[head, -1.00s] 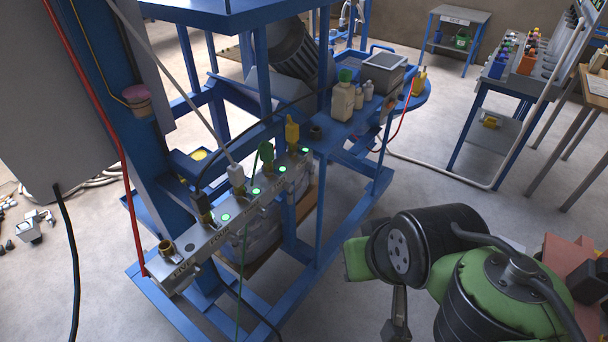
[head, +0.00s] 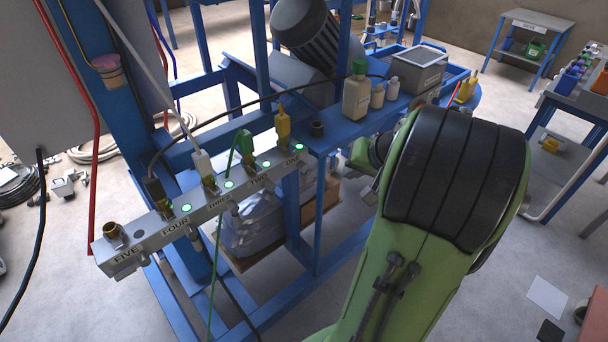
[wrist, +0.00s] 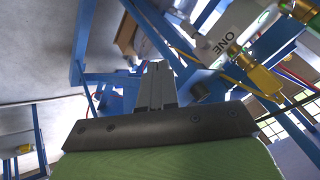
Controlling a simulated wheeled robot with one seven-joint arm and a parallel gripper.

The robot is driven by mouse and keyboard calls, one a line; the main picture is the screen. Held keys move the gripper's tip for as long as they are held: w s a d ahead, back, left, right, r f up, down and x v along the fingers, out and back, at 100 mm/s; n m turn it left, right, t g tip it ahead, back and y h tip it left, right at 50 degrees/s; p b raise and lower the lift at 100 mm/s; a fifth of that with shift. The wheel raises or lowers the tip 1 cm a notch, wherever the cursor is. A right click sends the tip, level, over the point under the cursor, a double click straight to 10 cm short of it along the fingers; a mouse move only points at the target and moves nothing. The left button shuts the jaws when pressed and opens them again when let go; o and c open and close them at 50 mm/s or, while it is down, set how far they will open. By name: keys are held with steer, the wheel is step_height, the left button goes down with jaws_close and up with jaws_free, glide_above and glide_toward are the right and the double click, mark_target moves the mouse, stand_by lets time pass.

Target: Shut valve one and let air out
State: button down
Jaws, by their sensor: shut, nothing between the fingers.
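The grey manifold bar (head: 200,212) is labelled FIVE to ONE from left to right, with green lit lamps along it. Valve one's station is at the bar's right end, with a yellow plug (head: 283,122) above it. In the wrist view the ONE label (wrist: 229,44) is at the upper right, beside a brass-yellow fitting (wrist: 262,82). My gripper (wrist: 155,72) is shut and empty, apart from the bar and to the left of the label in this view. In the head view my gripper (head: 369,190) is mostly hidden behind my green arm, right of the bar.
A blue frame carries the bar. A beige bottle (head: 356,97), small white bottles and a grey box (head: 417,70) stand on its shelf, close to my arm. Hoses and cables rise from the bar, and a green cord hangs in front.

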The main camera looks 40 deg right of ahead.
mark_target(304, 176)
steer(key=w+a+f+b, duration=0.2)
steer(key=w+f+b, duration=0.1)
steer(key=w+f, duration=0.5)
steer(key=shift+w+b, duration=0.35)
steer(key=shift+w, duration=0.25)
